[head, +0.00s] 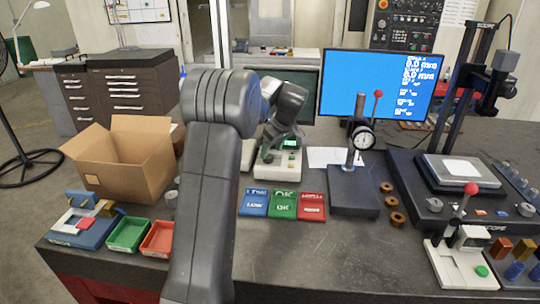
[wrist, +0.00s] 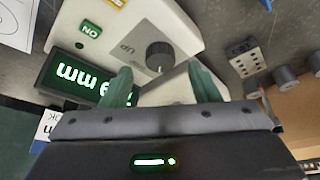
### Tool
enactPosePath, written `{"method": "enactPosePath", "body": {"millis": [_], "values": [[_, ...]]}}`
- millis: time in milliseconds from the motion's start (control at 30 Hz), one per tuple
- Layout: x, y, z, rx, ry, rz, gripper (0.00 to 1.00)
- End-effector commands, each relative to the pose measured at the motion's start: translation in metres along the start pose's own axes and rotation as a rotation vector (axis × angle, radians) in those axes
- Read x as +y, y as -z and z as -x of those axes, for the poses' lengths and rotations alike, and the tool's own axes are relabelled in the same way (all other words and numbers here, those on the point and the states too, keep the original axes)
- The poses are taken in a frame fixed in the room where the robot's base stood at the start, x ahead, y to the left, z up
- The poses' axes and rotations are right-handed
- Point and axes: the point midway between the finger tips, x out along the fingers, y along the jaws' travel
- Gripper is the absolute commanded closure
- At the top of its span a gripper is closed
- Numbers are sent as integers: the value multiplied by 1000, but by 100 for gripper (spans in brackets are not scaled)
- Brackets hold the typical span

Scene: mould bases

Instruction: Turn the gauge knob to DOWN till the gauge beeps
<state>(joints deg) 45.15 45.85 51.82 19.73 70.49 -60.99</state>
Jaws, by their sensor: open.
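The gauge (head: 278,173) is a pale unit with a lit green display, standing mid-bench in the head view. In the wrist view its dark round knob (wrist: 159,54) sits on a grey panel with "UP" printed beside it. A green "ON" label (wrist: 91,29) and the lit display (wrist: 85,82) reading in mm also show; the digits are partly covered by a finger. My gripper (wrist: 160,68) is open, its two green fingers spread on either side of the knob's near side, with no visible contact. A "DOWN" mark is not visible.
Blue, green and red trays (head: 283,205) lie in front of the gauge. A dial indicator stand (head: 354,203) is to the right, with brown rings (head: 392,203) beside it. An open cardboard box (head: 125,165) stands left. The front middle of the bench is clear.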

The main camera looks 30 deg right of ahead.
Motion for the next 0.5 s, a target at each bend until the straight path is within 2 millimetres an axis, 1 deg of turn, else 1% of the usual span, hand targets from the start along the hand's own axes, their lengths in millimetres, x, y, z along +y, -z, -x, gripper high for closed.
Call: {"method": "enactPosePath", "body": {"millis": [33, 100, 300, 400, 500], "values": [[1, 0, 12, 3, -5, 0, 44], [1, 0, 30, 3, -6, 1, 44], [1, 0, 72, 2, -4, 1, 44], [1, 0, 88, 2, -2, 1, 44], [0, 0, 98, 1, -2, 1, 44]]}}
